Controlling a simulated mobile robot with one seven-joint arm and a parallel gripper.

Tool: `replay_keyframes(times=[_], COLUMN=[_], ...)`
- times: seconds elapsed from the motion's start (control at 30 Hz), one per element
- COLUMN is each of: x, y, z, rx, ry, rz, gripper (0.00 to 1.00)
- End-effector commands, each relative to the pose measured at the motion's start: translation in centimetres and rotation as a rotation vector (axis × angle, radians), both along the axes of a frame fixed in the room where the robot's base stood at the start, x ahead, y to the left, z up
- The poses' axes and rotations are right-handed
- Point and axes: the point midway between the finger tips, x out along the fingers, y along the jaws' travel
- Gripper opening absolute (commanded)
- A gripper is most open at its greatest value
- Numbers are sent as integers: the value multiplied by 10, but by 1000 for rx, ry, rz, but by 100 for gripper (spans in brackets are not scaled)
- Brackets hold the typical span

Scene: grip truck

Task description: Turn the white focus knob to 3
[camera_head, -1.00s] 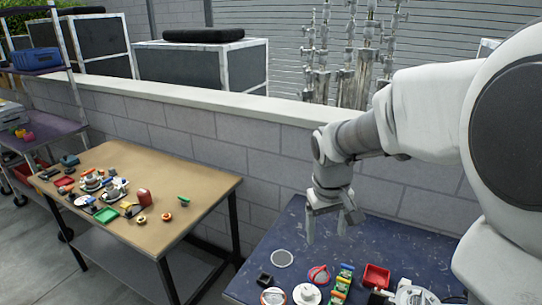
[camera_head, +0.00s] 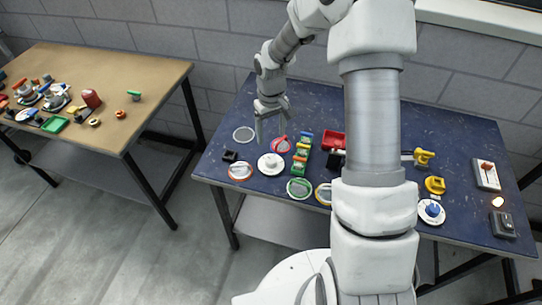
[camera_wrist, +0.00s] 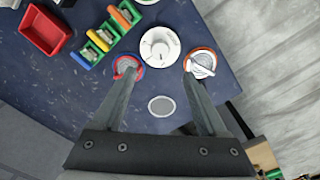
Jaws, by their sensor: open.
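The white focus knob (camera_head: 270,161) sits on a round white dial plate on the dark blue table, left of its middle. In the wrist view the white knob (camera_wrist: 159,47) shows just beyond and between the fingertips, with small marks around its dial; the setting is too small to read. My gripper (camera_head: 271,132) is open and empty, pointing down above the table, behind the knob in the head view. In the wrist view my gripper (camera_wrist: 161,69) has its fingers spread wide, apart from the knob.
Near the knob are a red-rimmed disc (camera_head: 281,145), an orange-rimmed disc (camera_head: 240,171), a grey disc (camera_head: 243,134) and a row of coloured clips (camera_head: 301,153). A red tray (camera_head: 333,140) stands farther right. A second dial with a blue knob (camera_head: 432,211) lies at the right.

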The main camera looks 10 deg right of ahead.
Motion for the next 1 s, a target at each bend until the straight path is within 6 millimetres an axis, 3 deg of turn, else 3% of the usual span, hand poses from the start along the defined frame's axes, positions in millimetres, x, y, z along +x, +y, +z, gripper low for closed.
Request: replay_keyframes(times=[0.2, 0.5, 0.7, 1.0], x=[-1, -1, 0, 0], y=[1, 0, 0, 0], z=[-50, -101, -113, -114], rx=[1, -1, 0, -1], ry=[5, 2, 0, -1], rz=[0, 1, 0, 0], gripper=[75, 75, 75, 74])
